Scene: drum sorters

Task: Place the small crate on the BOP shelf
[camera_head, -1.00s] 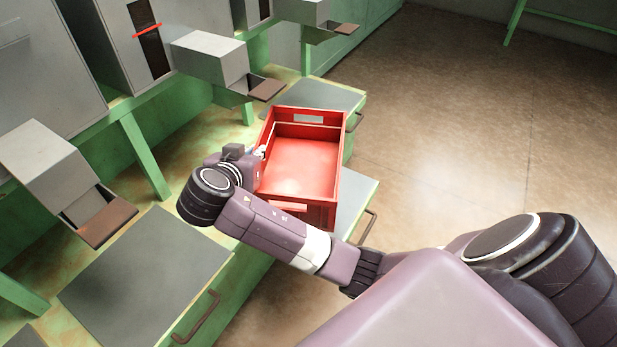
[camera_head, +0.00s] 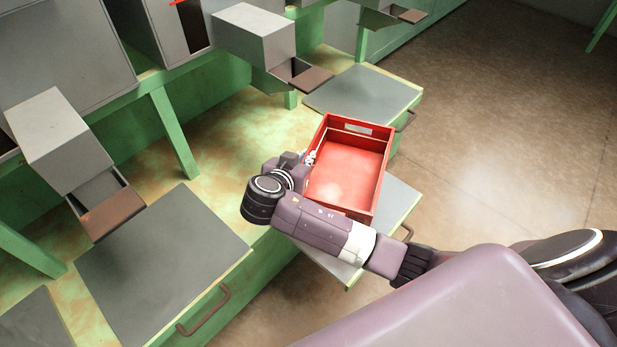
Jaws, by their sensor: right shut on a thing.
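The small crate (camera_head: 350,172) is red, open-topped and empty, with a pale slot or label on its far wall. It appears over the bench edge, partly covering a grey board; whether it touches the board I cannot tell. My right gripper (camera_head: 311,158) is shut on the crate's left wall, its fingertips mostly hidden by the wrist. My right arm covers the crate's near left corner. No BOP label is readable, so I cannot tell which surface is the BOP shelf. My left gripper is not in view.
A green bench (camera_head: 225,140) carries grey boards: one at the far side (camera_head: 365,92), one partly under the crate (camera_head: 400,205), one at the near left (camera_head: 160,270). Grey chutes (camera_head: 255,40) with brown flaps overhang it. Open floor (camera_head: 500,130) lies to the right.

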